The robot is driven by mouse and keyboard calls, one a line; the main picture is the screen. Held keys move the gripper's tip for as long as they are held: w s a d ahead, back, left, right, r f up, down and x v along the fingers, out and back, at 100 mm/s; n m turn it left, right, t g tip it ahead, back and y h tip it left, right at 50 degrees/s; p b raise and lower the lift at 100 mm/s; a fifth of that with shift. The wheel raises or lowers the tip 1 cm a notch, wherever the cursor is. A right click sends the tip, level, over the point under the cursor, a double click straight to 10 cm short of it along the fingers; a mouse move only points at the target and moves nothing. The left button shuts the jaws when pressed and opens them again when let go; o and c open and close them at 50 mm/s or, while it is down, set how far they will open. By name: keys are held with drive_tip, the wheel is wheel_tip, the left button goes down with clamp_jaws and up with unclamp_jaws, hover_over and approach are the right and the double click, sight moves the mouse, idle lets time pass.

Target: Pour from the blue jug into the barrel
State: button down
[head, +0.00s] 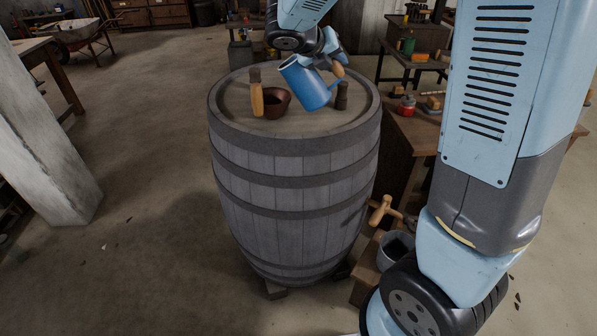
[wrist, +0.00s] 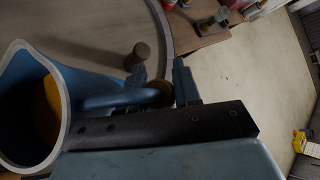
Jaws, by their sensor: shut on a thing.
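The blue jug (head: 311,86) is tilted above the top of the barrel (head: 290,180), its mouth end up and to the left in the head view. My gripper (head: 337,66) is shut on the jug's handle. The wrist view shows my gripper (wrist: 163,90) around the handle and the jug's open mouth (wrist: 62,85) at left, with amber contents inside. A brown copper-coloured funnel or bowl (head: 277,103) sits on the barrel top, just left of and below the jug. No stream is visible between them. Whether the funnel's inside is filled is unclear.
A wooden-handled tool (head: 257,100) stands left of the funnel, and a dark stub (head: 342,96) stands right of the jug. A wooden tap (head: 383,211) sticks out near the barrel's lower right, above a grey bucket (head: 396,250). A cluttered bench (head: 418,128) stands at right.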

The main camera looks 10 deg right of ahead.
drive_tip(key=shift+s+a+f, duration=0.1)
drive_tip(key=shift+s, duration=0.2)
idle(0.7)
drive_tip(key=shift+w+a+r+n+h, duration=0.1)
drive_tip(key=shift+a+r+n+h, duration=0.25)
drive_tip(key=shift+r, duration=0.35)
drive_tip(key=shift+w+a+r+n+h, duration=0.2)
drive_tip(key=shift+r+h, duration=0.25)
drive_tip(key=shift+r, duration=0.25)
drive_tip(key=shift+w+a+r+n+h, duration=0.1)
drive_tip(key=shift+a+r+n+h, duration=0.25)
drive_tip(key=shift+r, duration=0.35)
idle(4.9)
